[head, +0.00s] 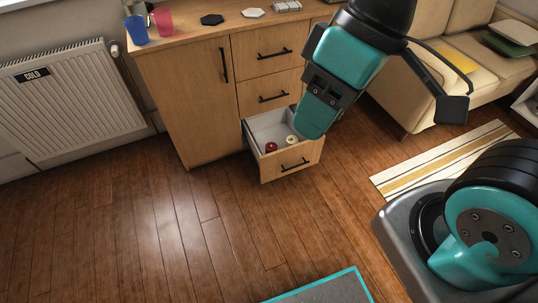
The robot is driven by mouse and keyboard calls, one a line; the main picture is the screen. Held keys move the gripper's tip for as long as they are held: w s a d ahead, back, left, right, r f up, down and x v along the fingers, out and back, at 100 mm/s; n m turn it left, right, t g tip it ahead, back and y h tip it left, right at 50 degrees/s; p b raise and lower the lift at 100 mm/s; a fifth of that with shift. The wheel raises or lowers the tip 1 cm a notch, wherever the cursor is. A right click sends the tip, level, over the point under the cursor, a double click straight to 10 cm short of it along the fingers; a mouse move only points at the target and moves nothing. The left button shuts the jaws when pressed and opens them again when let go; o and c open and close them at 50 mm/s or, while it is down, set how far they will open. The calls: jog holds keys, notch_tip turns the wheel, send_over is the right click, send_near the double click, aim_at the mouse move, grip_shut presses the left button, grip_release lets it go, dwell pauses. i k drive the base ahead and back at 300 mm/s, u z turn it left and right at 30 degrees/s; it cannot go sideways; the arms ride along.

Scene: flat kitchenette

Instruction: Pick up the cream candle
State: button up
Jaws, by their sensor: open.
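A small round cream thing (292,139), likely the cream candle, lies inside the open bottom drawer (292,168) of the wooden cabinet. It is too small to make out in detail. A small red round thing (271,147) lies to its left in the same drawer. My gripper (306,128) points down over the right side of the drawer in the picture, just right of the cream thing. It is open, and I see nothing held in it. It hides the drawer's right back part.
The wooden cabinet (185,95) carries a blue cup (136,29), a pink cup (163,21), a dark coaster (212,19) and a white coaster (253,13). A radiator (75,95) stands left, a sofa (405,95) right. A striped rug (450,160) lies right. The wooden floor in front is clear.

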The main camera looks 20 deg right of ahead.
aim_at(288, 142)
jog(key=z, duration=0.15)
jog(key=k, duration=0.25)
jog(key=u, duration=1.25)
jog(key=i, duration=1.3)
jog(key=z, duration=0.6)
jog(key=i, duration=0.85)
jog(key=z, duration=1.15)
jog(key=i, duration=0.5)
jog(key=z, duration=0.45)
